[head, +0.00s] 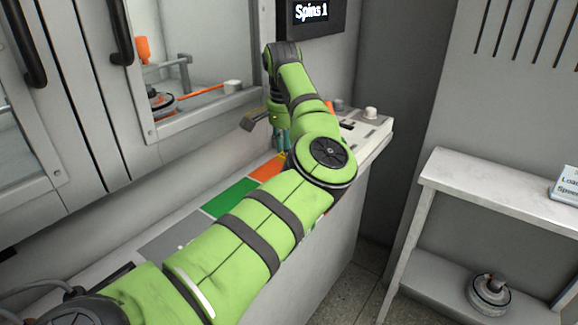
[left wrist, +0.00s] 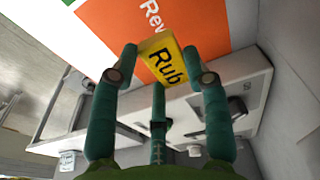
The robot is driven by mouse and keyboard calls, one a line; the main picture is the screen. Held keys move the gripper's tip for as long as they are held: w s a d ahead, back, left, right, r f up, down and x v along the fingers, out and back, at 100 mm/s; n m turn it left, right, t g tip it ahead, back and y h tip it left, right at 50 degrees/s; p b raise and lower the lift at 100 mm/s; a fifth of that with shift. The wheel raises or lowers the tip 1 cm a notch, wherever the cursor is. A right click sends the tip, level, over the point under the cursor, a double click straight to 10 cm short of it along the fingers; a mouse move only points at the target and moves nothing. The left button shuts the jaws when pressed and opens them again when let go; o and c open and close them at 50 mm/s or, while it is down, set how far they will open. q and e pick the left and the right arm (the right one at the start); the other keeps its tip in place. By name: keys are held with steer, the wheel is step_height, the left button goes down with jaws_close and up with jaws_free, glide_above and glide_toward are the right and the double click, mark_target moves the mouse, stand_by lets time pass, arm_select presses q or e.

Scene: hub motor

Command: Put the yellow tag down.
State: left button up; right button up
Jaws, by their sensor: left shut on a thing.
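In the head view my left gripper (head: 283,141) is over the far end of the ledge, near the orange panel (head: 267,169), largely hidden by my green arm. My right gripper is not in view.
A green panel (head: 230,198) and a grey panel (head: 172,240) lie along the ledge. A control box with a white knob (head: 371,113) stands beyond. A screen (head: 311,12) reads "Spins 1". Glass doors (head: 190,70) are at left. A shelf (head: 500,195) at right holds a hub motor (head: 490,291) below.

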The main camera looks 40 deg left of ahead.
arm_select(q)
step_height(320, 180, down, 4)
steer(key=shift+f+b, duration=0.1)
steer(key=shift+b, duration=0.35)
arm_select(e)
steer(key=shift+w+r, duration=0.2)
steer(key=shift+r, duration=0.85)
arm_select(q)
steer(key=shift+s, duration=0.1)
steer(key=o, duration=0.9)
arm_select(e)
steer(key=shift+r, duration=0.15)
